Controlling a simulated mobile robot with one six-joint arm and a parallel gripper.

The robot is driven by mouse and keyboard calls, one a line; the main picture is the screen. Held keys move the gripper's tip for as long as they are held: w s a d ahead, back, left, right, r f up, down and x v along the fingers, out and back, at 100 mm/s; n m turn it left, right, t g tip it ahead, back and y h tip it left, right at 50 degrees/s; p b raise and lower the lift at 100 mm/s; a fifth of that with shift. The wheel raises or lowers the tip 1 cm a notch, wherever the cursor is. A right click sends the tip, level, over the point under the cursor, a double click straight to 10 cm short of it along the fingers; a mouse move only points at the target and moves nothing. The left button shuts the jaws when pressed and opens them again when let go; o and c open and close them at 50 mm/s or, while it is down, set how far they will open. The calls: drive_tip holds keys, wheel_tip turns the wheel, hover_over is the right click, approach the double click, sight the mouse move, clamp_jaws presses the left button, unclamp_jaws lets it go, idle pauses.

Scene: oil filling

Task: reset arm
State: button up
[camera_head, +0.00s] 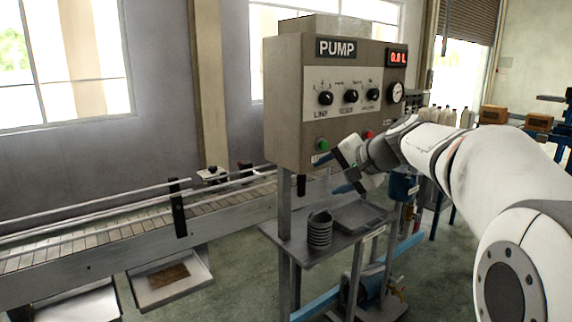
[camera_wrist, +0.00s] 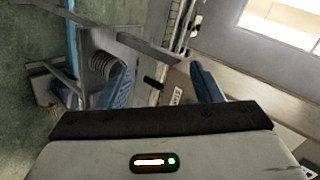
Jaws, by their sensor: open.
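My gripper (camera_head: 345,171) is in front of the lower part of the grey pump box (camera_head: 283,100), with my white arm reaching in from the right. In the wrist view my gripper (camera_wrist: 161,82) has its two blue fingers spread apart, with nothing held between them. The pump box carries a "PUMP" label, three black knobs, a red display and a dial gauge. A green button (camera_head: 322,145) and a red button (camera_head: 368,134) sit low on its face. I cannot tell whether the gripper touches the box.
Below the box a metal stand (camera_head: 290,250) holds a stack of grey rings (camera_head: 320,229) and a shallow tray (camera_head: 357,215). The rings also show in the wrist view (camera_wrist: 103,64). A conveyor (camera_head: 100,247) runs along the left. Bottles and brown boxes (camera_head: 494,114) are at the back right.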

drive_tip(key=s+d+f+n+g+h, duration=0.1)
drive_tip(key=s+f+n+g+h, duration=0.1)
drive_tip(key=s+f, duration=0.5)
drive_tip(key=s+d+f+n+g+h+p, duration=0.1)
drive_tip(key=s+f, duration=0.5)
drive_tip(key=s, duration=0.6)
drive_tip(key=s+d+f+n+g+h, duration=0.1)
drive_tip(key=s+f+n+g+h, duration=0.2)
drive_tip(key=s+f, duration=0.4)
drive_tip(key=s+h, duration=0.1)
drive_tip(key=s, duration=0.2)
drive_tip(key=shift+s+d+f+n, duration=0.35)
drive_tip(key=shift+n, duration=0.05)
drive_tip(key=shift+c, duration=0.2)
